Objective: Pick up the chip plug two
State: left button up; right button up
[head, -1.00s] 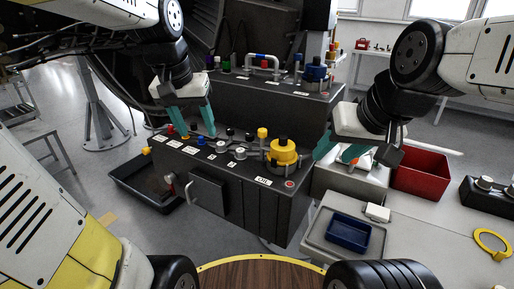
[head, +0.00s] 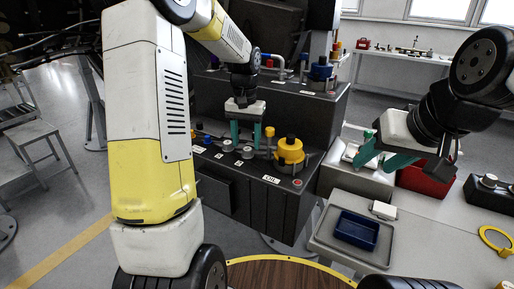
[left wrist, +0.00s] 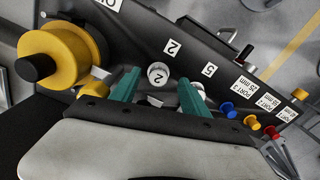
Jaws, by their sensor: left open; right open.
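The chip plug two is a small silver round plug marked 2 (left wrist: 158,75). It stands upright on the dark console, beside a panel label 2. In the head view it looks to be the silver plug (head: 248,152) left of the big yellow knob. My left gripper (head: 246,138) is open above the console. In the left wrist view its teal fingers (left wrist: 159,82) lie on either side of the plug, apart from it; height is hard to judge. My right gripper (head: 371,168) is open and empty over the grey box at right.
Close by stand another silver plug (left wrist: 198,88) by label 5, a big yellow knob (head: 289,151) and a thin yellow-topped post (head: 269,134). Blue (left wrist: 227,108), yellow and red plugs line the other side. A blue tray (head: 357,231) sits at lower right.

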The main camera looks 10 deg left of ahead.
aim_at(247, 149)
pick_arm(q)
notch_tip(247, 149, down, 3)
jog(key=shift+w+d+f, duration=0.1)
jog(key=shift+f, duration=0.05)
jog(key=shift+c, duration=0.4)
jog(key=c, duration=1.1)
